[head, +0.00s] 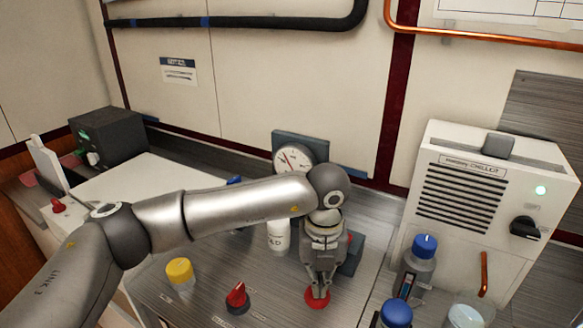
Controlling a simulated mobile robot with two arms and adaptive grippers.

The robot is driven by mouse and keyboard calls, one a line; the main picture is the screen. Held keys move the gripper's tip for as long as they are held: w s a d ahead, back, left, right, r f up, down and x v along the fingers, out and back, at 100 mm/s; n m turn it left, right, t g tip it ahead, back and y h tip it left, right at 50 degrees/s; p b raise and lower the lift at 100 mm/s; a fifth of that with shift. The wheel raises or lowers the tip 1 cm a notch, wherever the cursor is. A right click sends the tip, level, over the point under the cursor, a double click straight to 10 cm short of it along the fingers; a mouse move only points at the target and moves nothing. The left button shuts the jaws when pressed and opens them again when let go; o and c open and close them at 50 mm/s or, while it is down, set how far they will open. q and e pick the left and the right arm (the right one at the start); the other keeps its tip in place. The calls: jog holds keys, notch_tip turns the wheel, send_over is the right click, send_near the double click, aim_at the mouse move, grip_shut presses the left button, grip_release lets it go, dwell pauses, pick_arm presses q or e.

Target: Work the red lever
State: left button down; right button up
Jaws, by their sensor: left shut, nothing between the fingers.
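My left gripper (317,291) points down with its fingers together and empty, its tips at a round red piece (318,302) on the grey bench panel. I cannot tell whether the tips touch it, and the fingers hide part of it. A red pointed piece with a dark base (238,298) stands to the left of the gripper, apart from it. A small red knob (58,206) shows at the far left. Which of these red pieces is the lever is not clear. My right gripper is not in view.
A dial gauge (294,158) is behind my arm.

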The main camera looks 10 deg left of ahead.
pick_arm(q)
jog(key=shift+r+p, duration=1.4)
jog(key=shift+r, duration=2)
notch_tip(320, 180, up, 5)
jog(key=shift+r+p, duration=0.1)
jog(key=shift+p, duration=0.95)
